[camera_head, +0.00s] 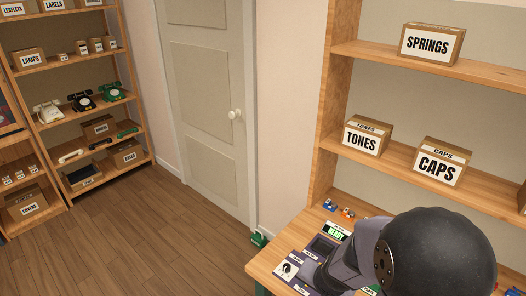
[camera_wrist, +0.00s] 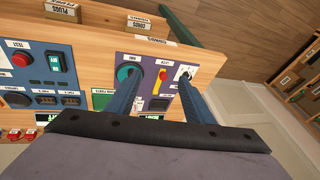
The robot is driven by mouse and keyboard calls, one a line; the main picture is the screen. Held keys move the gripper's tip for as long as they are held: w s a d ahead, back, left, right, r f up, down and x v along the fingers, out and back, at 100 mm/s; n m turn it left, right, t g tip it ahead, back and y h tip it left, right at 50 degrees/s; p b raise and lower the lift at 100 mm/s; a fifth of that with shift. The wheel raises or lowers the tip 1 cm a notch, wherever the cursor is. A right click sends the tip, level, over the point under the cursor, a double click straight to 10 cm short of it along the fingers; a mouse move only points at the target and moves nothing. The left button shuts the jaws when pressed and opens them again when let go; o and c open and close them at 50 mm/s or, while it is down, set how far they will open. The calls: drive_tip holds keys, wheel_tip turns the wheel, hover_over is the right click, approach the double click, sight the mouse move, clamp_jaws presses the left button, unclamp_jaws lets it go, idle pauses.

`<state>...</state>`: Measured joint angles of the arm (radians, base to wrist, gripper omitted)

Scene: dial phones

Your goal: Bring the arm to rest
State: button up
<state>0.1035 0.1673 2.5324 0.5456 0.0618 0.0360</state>
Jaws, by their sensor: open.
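My gripper (camera_wrist: 158,78) is open in the wrist view, with its two dark fingers apart and nothing seen between them. Past the fingers is a purple panel on the wooden workbench (camera_wrist: 100,28). It carries a teal round knob (camera_wrist: 124,71), a yellow lever (camera_wrist: 157,76) and a white dial (camera_wrist: 184,71). The left finger overlaps the knob's edge and the right finger overlaps the dial's lower part; I cannot tell whether they touch. In the head view my arm leans over the bench (camera_head: 262,267) at the lower right and hides my fingertips.
A green READY display (camera_head: 337,231) and a dial panel (camera_head: 289,269) are close to my arm. A shelf above holds boxes marked TONES (camera_head: 367,136), CAPS (camera_head: 441,162) and SPRINGS (camera_head: 431,43). The wrist view shows a red button (camera_wrist: 21,59) and green switch (camera_wrist: 54,62). Floor (camera_head: 160,225) is clear.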

drive_tip(key=s+a+r+n+g+p, duration=0.2)
drive_tip(key=s+r+n+g+p, duration=0.2)
drive_tip(key=s+r+n, duration=0.3)
drive_tip(key=s+r, duration=0.3)
drive_tip(key=s, duration=0.2)
drive_tip(key=shift+a+n, duration=0.35)
drive_tip(key=shift+n, duration=0.05)
idle(0.3)
